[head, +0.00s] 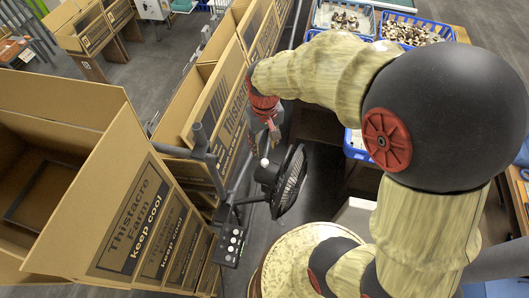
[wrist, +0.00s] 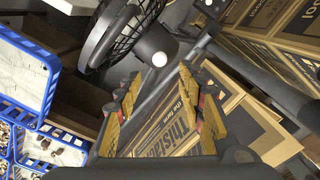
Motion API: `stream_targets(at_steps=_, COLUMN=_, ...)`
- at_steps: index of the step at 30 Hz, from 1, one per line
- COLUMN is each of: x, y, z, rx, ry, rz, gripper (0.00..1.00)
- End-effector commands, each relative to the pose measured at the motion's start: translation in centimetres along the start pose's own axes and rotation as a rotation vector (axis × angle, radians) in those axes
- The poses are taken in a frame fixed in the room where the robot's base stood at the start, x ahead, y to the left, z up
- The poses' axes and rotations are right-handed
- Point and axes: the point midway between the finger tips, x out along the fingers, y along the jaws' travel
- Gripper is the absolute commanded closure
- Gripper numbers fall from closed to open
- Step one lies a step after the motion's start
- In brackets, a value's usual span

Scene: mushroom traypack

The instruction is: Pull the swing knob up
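A black fan (head: 290,181) is mounted on a pole beside the cardboard boxes. A small white swing knob (head: 264,162) stands on its dark motor housing. In the wrist view the knob (wrist: 159,59) shows as a white round tip on the housing, right of the fan cage (wrist: 112,32). My gripper (head: 272,131) hangs just above the knob in the head view, apart from it as far as I can see. In the wrist view its yellow fingers (wrist: 165,92) are spread with nothing between them, and the knob lies beyond the fingertips.
A black button panel (head: 231,245) sits below the fan. Large open cardboard boxes (head: 125,215) stand at the left, and more boxes line the row behind the fan. Blue crates (head: 340,30) of mushrooms are at the upper right. Grey poles (head: 212,160) run near the gripper.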

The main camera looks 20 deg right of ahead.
Motion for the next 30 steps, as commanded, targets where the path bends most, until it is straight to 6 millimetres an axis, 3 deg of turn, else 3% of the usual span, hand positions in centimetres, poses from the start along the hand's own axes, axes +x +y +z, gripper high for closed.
stream_targets(at_steps=3, x=-1.9, y=0.0, z=0.0, rx=0.000, ry=0.001, rz=0.000, gripper=0.61)
stream_targets(at_steps=9, x=-3.4, y=0.0, z=0.0, rx=0.000, ry=-0.001, rz=0.000, gripper=0.61)
stream_targets(at_steps=30, x=-3.6, y=0.0, z=0.0, rx=0.000, ry=-0.001, rz=0.000, gripper=0.61)
